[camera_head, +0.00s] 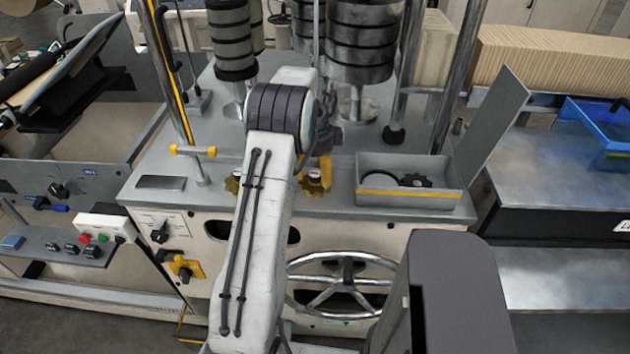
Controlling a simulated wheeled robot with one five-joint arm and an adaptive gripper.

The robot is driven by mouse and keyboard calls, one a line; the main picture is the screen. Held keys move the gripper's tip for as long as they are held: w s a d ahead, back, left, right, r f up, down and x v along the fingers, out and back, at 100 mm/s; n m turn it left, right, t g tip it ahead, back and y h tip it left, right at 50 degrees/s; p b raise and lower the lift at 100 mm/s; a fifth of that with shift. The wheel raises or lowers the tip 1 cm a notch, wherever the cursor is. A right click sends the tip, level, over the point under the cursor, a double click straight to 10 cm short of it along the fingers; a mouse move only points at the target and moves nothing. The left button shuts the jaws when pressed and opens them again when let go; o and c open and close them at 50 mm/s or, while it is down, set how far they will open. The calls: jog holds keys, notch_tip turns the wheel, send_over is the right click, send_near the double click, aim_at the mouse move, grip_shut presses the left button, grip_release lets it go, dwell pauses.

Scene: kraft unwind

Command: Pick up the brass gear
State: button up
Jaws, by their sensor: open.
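A brass gear (314,184) sits on the grey machine deck, just right of my arm. A second brass-coloured gear (233,184) shows to the left of my arm, partly covered by it. My gripper (322,152) is open and above and behind the right-hand gear, close to it in the picture. My arm hides part of the gripper, and its fingertips are hard to make out. I cannot tell whether it touches the gear. A yellow upright piece (326,172) stands against the right side of that gear.
A grey tray (408,203) with a yellow stripe, right of the gears, holds a black gear (416,180) and a dark ring (382,179). Dark banded cylinders (360,45) stand behind. A handwheel (342,284) is on the machine front. A blue bin (600,130) is far right.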

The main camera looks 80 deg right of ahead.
jog(key=shift+f, duration=0.55)
jog(key=shift+c, duration=0.4)
grip_shut()
